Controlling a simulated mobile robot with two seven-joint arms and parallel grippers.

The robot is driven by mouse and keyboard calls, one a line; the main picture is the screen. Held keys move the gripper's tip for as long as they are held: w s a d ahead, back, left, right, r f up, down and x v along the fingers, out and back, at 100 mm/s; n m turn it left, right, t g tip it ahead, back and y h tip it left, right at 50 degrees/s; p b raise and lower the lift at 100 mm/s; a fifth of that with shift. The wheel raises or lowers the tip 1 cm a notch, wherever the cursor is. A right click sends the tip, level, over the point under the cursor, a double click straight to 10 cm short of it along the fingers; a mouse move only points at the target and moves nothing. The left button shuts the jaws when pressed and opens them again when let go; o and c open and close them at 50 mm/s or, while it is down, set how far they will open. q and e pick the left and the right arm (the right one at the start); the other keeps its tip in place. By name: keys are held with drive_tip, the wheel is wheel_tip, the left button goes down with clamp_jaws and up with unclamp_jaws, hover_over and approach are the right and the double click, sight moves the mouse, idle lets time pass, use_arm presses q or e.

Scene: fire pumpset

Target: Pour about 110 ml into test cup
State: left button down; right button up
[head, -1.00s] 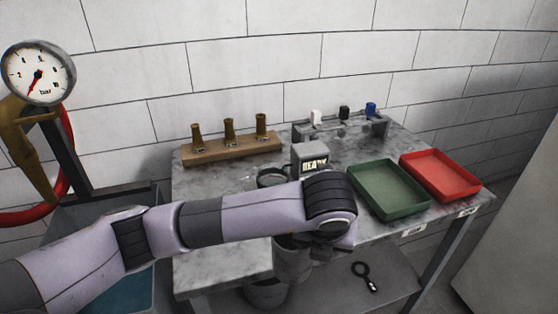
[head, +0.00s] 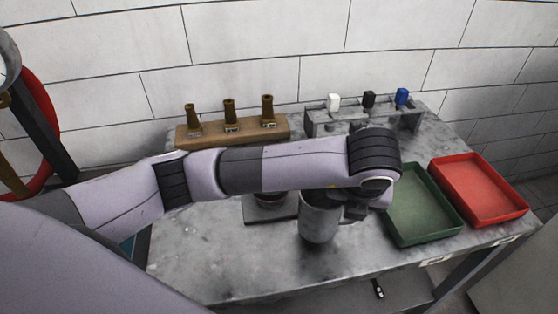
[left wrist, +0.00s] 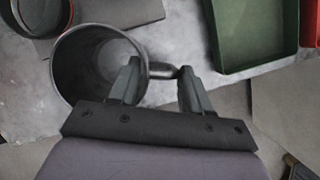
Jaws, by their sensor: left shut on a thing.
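My left gripper (head: 356,208) is shut on the handle of a grey metal jug (head: 319,220). The jug is upright at the table's middle, right of the scale plate; whether it touches the tabletop I cannot tell. In the left wrist view, my gripper (left wrist: 160,85) has its fingers either side of the handle, and the jug (left wrist: 62,72) shows its open mouth; its liquid level is unclear. The test cup (head: 270,199) stands on the dark scale plate (head: 262,215), mostly hidden by my left arm. Its rim shows in the left wrist view (left wrist: 66,14). My right gripper is out of view.
A green tray (head: 418,238) and a red tray (head: 510,214) lie to the right. A wooden block (head: 190,138) with brass nozzles and a grey rack (head: 345,125) with white, black and blue pieces stand behind. The table's front left (head: 215,265) is clear.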

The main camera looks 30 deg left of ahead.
use_arm(q)
drive_tip(key=shift+w, duration=0.6)
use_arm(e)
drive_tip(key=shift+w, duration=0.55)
use_arm(q)
drive_tip(key=shift+s+r, duration=0.1)
drive_tip(key=shift+a+r, duration=0.1)
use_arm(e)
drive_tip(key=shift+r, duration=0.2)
use_arm(q)
drive_tip(key=w+a+r+n+g+h+p, duration=0.2)
drive_tip(key=a+r+h, duration=0.5)
drive_tip(key=a+h, duration=0.2)
drive_tip(key=shift+w+a+h, duration=0.15)
drive_tip(key=shift+a+h, duration=0.2)
drive_tip(key=shift+h, duration=0.75)
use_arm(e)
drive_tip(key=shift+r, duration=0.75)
use_arm(q)
drive_tip(key=shift+a+r+h, duration=0.2)
drive_tip(key=shift+a+h, duration=0.1)
drive_tip(key=shift+h, duration=0.1)
drive_tip(key=shift+w+a+f+n+h, duration=0.15)
drive_tip(key=shift+a+f+n+h, duration=0.05)
drive_tip(key=shift+a+h, duration=0.3)
drive_tip(key=shift+w+a+f+n+h, duration=0.1)
drive_tip(key=shift+a+f+n+h, duration=0.1)
drive_tip(key=shift+a+h, duration=0.25)
